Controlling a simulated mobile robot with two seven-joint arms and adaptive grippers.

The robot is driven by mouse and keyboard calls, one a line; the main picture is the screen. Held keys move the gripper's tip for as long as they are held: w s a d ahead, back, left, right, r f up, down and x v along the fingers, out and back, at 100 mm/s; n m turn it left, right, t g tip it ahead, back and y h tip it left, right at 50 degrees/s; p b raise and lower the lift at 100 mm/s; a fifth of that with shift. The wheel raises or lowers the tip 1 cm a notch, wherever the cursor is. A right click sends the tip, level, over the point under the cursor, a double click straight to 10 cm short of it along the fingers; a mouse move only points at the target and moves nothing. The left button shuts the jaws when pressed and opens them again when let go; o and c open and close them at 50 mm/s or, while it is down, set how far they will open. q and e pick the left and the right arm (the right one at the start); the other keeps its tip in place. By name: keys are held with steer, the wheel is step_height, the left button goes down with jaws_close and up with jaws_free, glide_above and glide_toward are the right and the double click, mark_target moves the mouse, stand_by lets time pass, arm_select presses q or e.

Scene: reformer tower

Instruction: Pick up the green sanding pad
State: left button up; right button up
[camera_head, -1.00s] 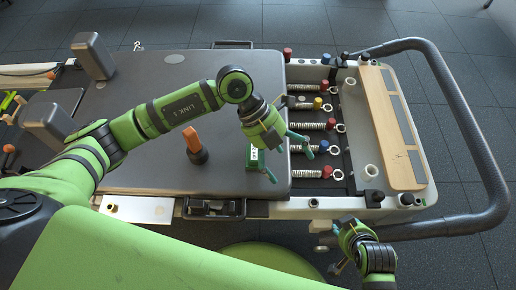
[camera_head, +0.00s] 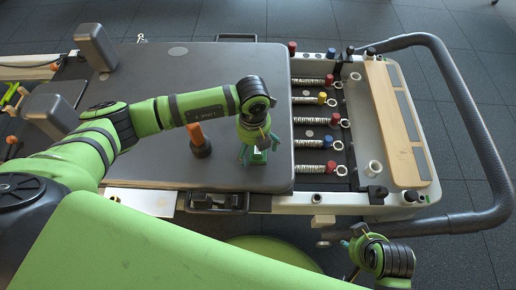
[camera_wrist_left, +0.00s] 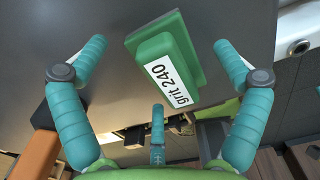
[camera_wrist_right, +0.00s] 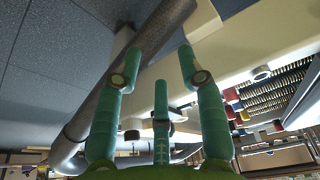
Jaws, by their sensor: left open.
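The green sanding pad (camera_wrist_left: 160,55) lies on the dark padded platform, with a white label reading "grit 240" facing my left wrist camera. In the head view the pad (camera_head: 260,156) is partly hidden under my left gripper (camera_head: 256,150). My left gripper is open above the pad. In the left wrist view its teal fingers (camera_wrist_left: 158,70) stand apart on either side of the pad, not touching it as far as I can see. My right gripper (camera_head: 352,238) is beside the frame's near edge; in the right wrist view its fingers (camera_wrist_right: 160,65) are apart with nothing between them.
An orange-handled tool (camera_head: 199,140) stands on the platform (camera_head: 190,75) just left of the pad. Springs with coloured knobs (camera_head: 322,97) and a wooden bar (camera_head: 398,125) are to the right. A dark curved rail (camera_head: 470,130) bounds the right end. The platform's far part is clear.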

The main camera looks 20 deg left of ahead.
arm_select(q)
steer(key=c, duration=1.2)
steer(key=shift+c, duration=0.2)
steer(key=shift+r, duration=0.6)
step_height(320, 180, up, 3)
steer(key=shift+f+p, duration=0.1)
steer(key=shift+p, duration=0.55)
steer(key=s+d+r, duration=0.1)
steer(key=d+r, duration=0.2)
steer(key=d, duration=0.2)
steer(key=d+r+p, duration=0.1)
steer(key=d+r, duration=0.3)
steer(key=d, duration=0.2)
steer(key=shift+s+d, duration=0.3)
steer(key=shift+s, duration=0.1)
arm_select(e)
step_height(320, 180, down, 6)
steer(key=shift+s, duration=0.4)
steer(key=shift+f, duration=0.1)
